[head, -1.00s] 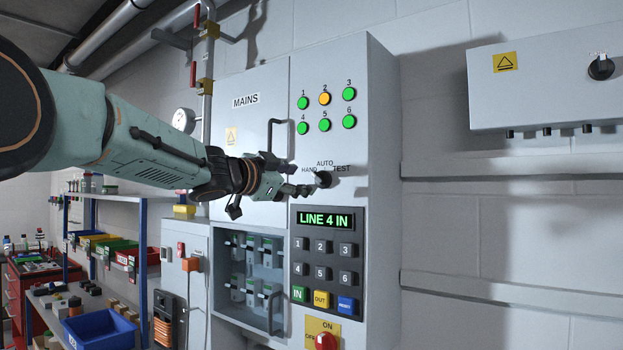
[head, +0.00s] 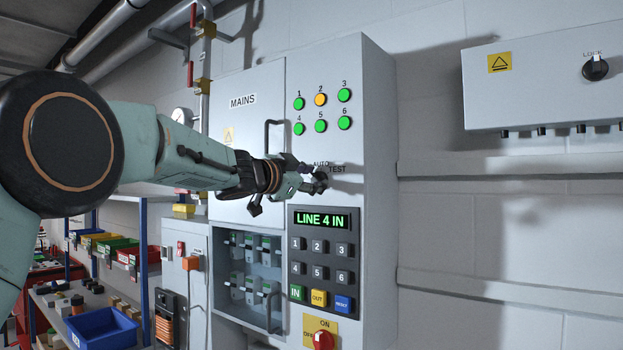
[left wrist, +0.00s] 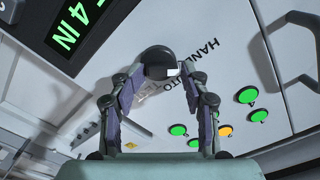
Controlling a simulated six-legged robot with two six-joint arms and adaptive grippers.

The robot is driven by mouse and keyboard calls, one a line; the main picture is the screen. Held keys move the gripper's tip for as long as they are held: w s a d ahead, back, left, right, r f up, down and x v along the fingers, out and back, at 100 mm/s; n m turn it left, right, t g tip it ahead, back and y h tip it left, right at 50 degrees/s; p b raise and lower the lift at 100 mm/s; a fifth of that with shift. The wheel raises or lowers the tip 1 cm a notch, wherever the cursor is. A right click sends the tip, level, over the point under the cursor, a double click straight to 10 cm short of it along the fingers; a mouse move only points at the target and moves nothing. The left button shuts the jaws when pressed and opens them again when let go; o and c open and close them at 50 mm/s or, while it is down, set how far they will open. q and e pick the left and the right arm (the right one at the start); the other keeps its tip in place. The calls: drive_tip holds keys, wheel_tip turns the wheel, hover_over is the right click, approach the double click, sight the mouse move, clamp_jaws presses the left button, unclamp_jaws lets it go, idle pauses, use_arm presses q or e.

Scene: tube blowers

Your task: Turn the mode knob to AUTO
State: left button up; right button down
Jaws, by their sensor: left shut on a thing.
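The black mode knob (head: 321,184) is on the grey cabinet, below the HAND, AUTO and TEST labels. My left gripper (head: 312,181) reaches it from the left and is shut on it; its fingers hide part of the knob and the HAND label. In the left wrist view, the knob (left wrist: 159,60) sits at the fingertips, with a white mark on the side facing the labels. HAND and part of AUTO (left wrist: 190,87) show there. I cannot tell exactly which label the mark points to. My right gripper is not in view.
Numbered lamps (head: 321,110), green with one amber, are above the knob. A keypad panel (head: 324,250) reading LINE 4 IN is below, with a red knob (head: 323,340) under it. A door handle (head: 274,134) stands out close to my left gripper.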

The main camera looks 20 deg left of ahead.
use_arm(q)
drive_tip(key=shift+s+a+r, duration=0.15)
drive_tip(key=shift+a+r, duration=0.05)
drive_tip(key=shift+a, duration=0.15)
drive_tip(key=c, duration=0.3)
drive_tip(key=shift+d, duration=0.1)
drive_tip(key=c, duration=0.3)
drive_tip(key=shift+r, duration=0.1)
clamp_jaws()
